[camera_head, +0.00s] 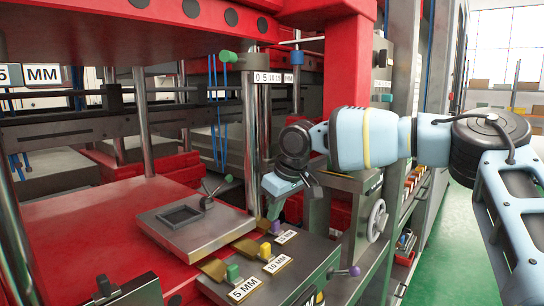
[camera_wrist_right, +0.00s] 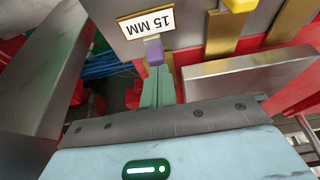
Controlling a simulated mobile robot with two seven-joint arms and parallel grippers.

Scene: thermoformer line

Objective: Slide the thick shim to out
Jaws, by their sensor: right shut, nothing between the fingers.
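The thick shim is the one by the 15 MM label (camera_head: 287,237); its purple knob (camera_head: 275,227) shows just below my right gripper (camera_head: 276,209) in the head view. In the right wrist view the purple knob (camera_wrist_right: 154,53) stands beside the 15 MM plate (camera_wrist_right: 146,23). My right gripper (camera_wrist_right: 160,78) is shut and empty, with its teal fingers pointing at the knob. The fingertips look close to the knob; I cannot tell whether they touch it. Most of the shim's brass strip is hidden. My left gripper is not in view.
The yellow knob (camera_head: 265,250) of the 10 MM shim and the green knob (camera_head: 233,272) of the 5 MM shim stand nearby. A steel plate with a square recess (camera_head: 195,229) lies behind them. A red press column (camera_head: 349,75) and a handwheel (camera_head: 377,220) stand to the right.

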